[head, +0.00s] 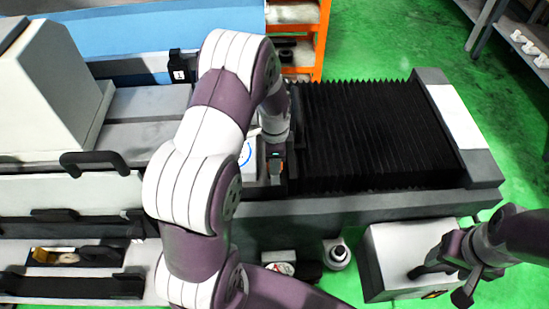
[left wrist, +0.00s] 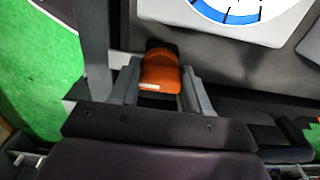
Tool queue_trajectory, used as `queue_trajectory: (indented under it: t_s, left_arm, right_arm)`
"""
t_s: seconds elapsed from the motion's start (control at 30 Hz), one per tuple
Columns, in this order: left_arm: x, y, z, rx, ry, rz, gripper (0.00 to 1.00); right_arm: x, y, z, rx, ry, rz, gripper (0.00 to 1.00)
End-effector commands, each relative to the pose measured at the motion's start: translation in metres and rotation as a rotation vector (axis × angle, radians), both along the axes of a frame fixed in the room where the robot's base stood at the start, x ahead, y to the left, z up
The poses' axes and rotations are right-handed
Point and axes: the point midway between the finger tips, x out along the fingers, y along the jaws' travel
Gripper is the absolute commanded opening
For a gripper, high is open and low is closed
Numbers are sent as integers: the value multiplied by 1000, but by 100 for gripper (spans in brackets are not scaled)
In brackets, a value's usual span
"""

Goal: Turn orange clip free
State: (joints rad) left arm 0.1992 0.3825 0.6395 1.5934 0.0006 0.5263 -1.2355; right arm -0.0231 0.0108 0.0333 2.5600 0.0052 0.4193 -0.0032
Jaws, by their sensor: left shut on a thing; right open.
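The orange clip (left wrist: 160,70) shows in the left wrist view, with a dark end at its top. My left gripper (left wrist: 160,84) has a finger on each side of it and is shut on it. In the head view my left gripper (head: 275,160) is at the machine's front edge, just left of the black bellows. The clip is too small and covered there to make out clearly. My right gripper (head: 447,277) is open and empty at the lower right, by a pale box.
A round white dial with blue markings (left wrist: 228,8) lies close to the clip. Black ribbed bellows (head: 375,135) cover the machine bed to the right. The pale box (head: 400,245) stands in front of the machine. Green floor (head: 430,45) is open behind and to the right.

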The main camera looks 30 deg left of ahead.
Motion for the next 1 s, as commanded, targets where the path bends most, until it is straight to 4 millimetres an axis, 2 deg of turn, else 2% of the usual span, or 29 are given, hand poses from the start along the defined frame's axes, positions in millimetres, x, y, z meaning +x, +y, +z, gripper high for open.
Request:
queue_trajectory:
  t_s: [0.17,0.2,0.27,0.53,0.63,0.77,1.0]
  left_arm:
    - [1,0,1,1,-4,-3,17]
    - [1,0,1,1,-4,-3,53]
    - [1,0,1,1,-3,-2,73]
    - [0,0,1,1,-1,-1,73]
    - [1,0,8,1,-4,-1,73]
    - [2,0,37,2,-7,-1,73]
    - [1,0,100,1,-6,-1,73]
  right_arm:
    - [0,0,0,0,0,0,62]
    - [0,0,0,0,0,0,62]
    - [0,0,0,0,0,0,62]
    - [0,0,0,0,0,0,62]
    - [0,0,-2,0,0,0,62]
    - [0,0,-7,0,0,0,62]
    - [0,0,-14,0,0,0,62]
